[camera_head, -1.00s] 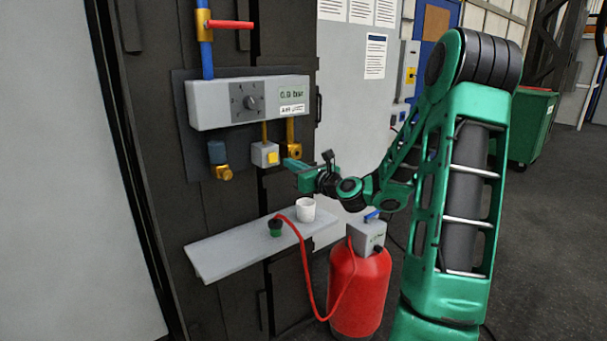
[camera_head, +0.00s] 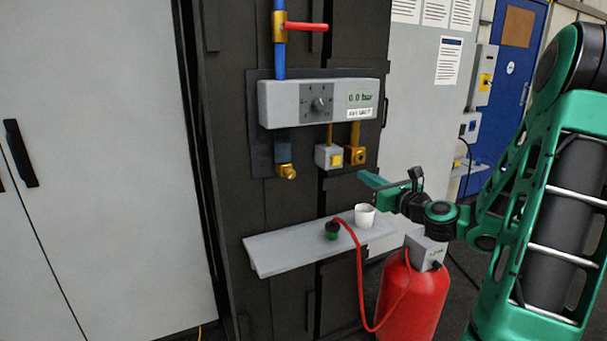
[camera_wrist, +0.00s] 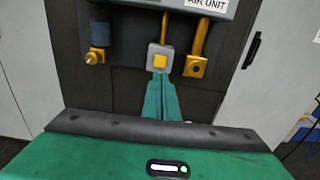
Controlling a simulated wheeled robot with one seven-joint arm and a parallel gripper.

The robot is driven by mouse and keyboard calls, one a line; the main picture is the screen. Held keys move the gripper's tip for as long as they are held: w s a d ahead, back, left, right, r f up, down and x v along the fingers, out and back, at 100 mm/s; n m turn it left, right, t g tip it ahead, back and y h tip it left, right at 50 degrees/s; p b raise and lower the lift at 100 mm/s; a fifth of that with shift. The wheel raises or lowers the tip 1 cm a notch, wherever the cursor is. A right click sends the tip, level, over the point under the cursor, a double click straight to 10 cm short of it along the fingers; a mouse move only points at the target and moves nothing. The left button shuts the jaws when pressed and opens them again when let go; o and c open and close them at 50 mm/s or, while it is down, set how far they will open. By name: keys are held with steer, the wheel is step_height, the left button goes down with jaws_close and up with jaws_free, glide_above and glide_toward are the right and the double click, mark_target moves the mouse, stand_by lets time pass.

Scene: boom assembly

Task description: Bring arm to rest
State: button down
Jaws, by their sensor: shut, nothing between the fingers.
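My gripper (camera_head: 369,179) is green, shut and empty. In the head view it is in front of the dark panel, above the right end of the grey shelf (camera_head: 285,250) and below the brass fittings. In the wrist view my gripper's fingers (camera_wrist: 161,78) are together and point toward the grey box with the yellow button (camera_wrist: 162,60). Whether the tips touch that box is hard to tell there; in the head view they look apart from it. My arm (camera_head: 560,190) is bent and fills the right side of the head view.
A white cup (camera_head: 365,215) and a green-black hose end (camera_head: 331,231) stand on the shelf. A red hose (camera_head: 359,270) runs to a red tank (camera_head: 412,300) below my forearm. The air unit (camera_head: 318,102) reads 0.0 bar. A grey cabinet (camera_head: 90,150) stands left.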

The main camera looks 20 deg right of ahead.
steer(key=s+a+f+n+g+y, duration=0.1)
steer(key=s+a+f+n+g, duration=0.4)
steer(key=n, duration=0.4)
steer(key=s+a+f+n+g+y, duration=0.1)
steer(key=s+a+f+n+g, duration=0.25)
steer(key=a+f+n, duration=0.35)
steer(key=s+d+n+g+h, duration=0.1)
steer(key=s+n+g, duration=0.3)
steer(key=s, duration=0.9)
steer(key=s+d+r+n+g+h, duration=0.1)
steer(key=s+d+n+g, duration=0.2)
steer(key=s+n, duration=0.6)
steer(key=s+g, duration=0.2)
steer(key=s, duration=0.3)
steer(key=shift+r+h, duration=0.2)
steer(key=shift+h, duration=0.2)
steer(key=shift+d+g, duration=0.1)
steer(key=shift+g, duration=0.15)
steer(key=shift+w+f, duration=0.25)
steer(key=shift+w, duration=0.35)
